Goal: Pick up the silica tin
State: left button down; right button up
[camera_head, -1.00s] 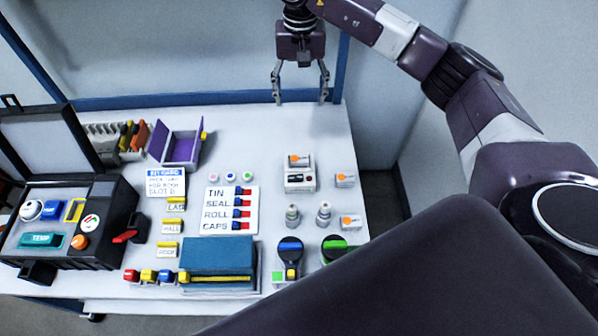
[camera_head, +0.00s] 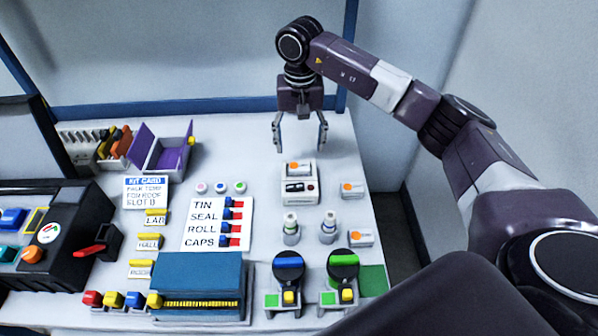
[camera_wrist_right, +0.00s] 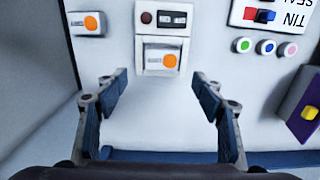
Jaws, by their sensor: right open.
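I cannot read which item is the silica tin. A small white box with an orange dot (camera_head: 298,168) sits on a white device (camera_head: 300,190); the box also shows in the right wrist view (camera_wrist_right: 163,60). Similar orange-dot boxes stand to the right (camera_head: 352,189) and lower right (camera_head: 361,238). My right gripper (camera_head: 300,146) is open and empty, pointing down just behind the device. In the right wrist view its fingers (camera_wrist_right: 160,88) are spread on either side of the box's line, apart from it. My left gripper is not in view.
Two small bottles (camera_head: 291,230) (camera_head: 328,228) and two round black items with blue (camera_head: 289,264) and green (camera_head: 343,261) stripes stand in front. A checklist board (camera_head: 215,225), an open purple-lined box (camera_head: 163,155) and a black case (camera_head: 60,235) lie left. The table behind the device is clear.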

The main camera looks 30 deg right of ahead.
aim_at(299, 163)
jog(key=f, duration=0.5)
jog(key=shift+a+f+b, duration=0.2)
jog(key=shift+f+b, duration=0.1)
jog(key=shift+f, duration=0.05)
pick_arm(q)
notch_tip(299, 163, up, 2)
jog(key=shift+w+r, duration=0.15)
pick_arm(e)
jog(key=shift+s, duration=0.1)
jog(key=c, duration=1.2)
jog(key=shift+o, duration=0.2)
jog(key=shift+r, duration=0.1)
